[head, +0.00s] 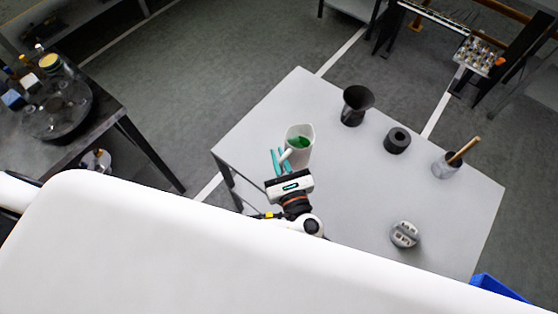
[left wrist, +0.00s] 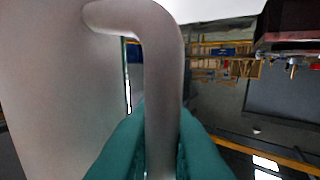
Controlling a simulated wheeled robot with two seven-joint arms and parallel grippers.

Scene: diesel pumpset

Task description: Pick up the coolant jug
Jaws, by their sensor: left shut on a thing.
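The coolant jug (head: 301,137) is a white jug with green liquid inside. It stands upright near the far left edge of the light grey table (head: 350,185) in the head view. My left gripper (head: 283,160) reaches it from the near side, with teal fingers at its handle. In the left wrist view the jug's pale wall (left wrist: 65,90) fills the left side. Its handle (left wrist: 163,70) runs down between the two teal fingers of my left gripper (left wrist: 160,150), which is shut on it. The jug's base is partly hidden in the head view. My right gripper is not in view.
On the table are a black funnel-shaped cup (head: 355,106), a black ring (head: 397,140), a clear jar with a wooden-handled tool (head: 447,165) and a grey slotted part (head: 404,234). A dark bench (head: 130,140) with bottles stands at left. The table's middle is clear.

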